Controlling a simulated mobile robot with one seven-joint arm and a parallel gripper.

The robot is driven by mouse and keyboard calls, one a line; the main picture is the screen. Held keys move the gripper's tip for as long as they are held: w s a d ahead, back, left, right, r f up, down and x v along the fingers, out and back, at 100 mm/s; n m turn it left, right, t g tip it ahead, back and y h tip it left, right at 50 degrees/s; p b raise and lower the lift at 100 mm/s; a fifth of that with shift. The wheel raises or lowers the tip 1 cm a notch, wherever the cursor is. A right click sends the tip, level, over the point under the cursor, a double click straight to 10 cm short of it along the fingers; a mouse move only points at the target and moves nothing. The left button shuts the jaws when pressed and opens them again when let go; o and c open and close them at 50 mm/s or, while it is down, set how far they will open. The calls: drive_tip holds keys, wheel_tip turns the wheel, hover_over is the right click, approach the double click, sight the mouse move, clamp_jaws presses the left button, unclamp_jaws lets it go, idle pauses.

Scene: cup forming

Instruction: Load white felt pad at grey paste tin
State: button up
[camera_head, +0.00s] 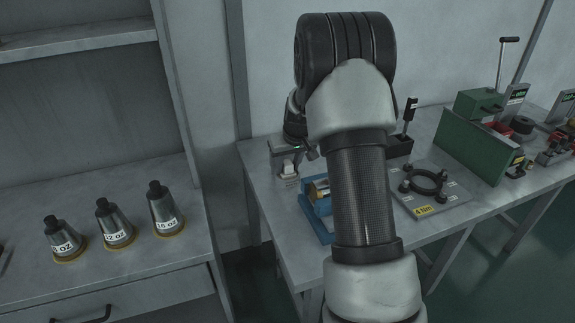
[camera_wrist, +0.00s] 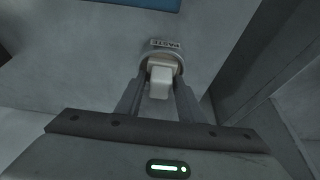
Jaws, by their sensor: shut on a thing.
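The white felt pad (camera_wrist: 160,84) is between the two fingers of my gripper (camera_wrist: 159,92), which is shut on it in the wrist view. The grey paste tin (camera_wrist: 168,44), labelled PASTE, is directly beyond the fingertips, and the pad overlaps its opening in the picture. I cannot tell whether the pad touches the paste; the inside of the tin is mostly hidden. In the head view the pad (camera_head: 288,168) shows as a small pale block at the tin (camera_head: 287,183), near the left end of the workbench, below my gripper (camera_head: 289,158).
A blue tray (camera_head: 318,212) stands right of the tin, partly behind my arm. Several weighted cones (camera_head: 114,226) stand on the left bench. A gap separates the benches.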

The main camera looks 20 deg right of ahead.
sight(287, 163)
drive_tip(key=shift+r+p, duration=2)
drive_tip(key=shift+r, duration=1.45)
drive_tip(key=shift+r, duration=0.25)
wheel_tip(287, 163, up, 7)
drive_tip(key=p, duration=0.3)
drive_tip(key=s+a+r+p, duration=0.1)
drive_tip(key=s+a+p, duration=0.4)
drive_tip(key=s, duration=0.4)
drive_tip(key=s+a+r+p, duration=0.1)
drive_tip(key=s+a+p, duration=0.5)
drive_tip(key=s+a, duration=0.2)
drive_tip(key=shift+s, duration=1.2)
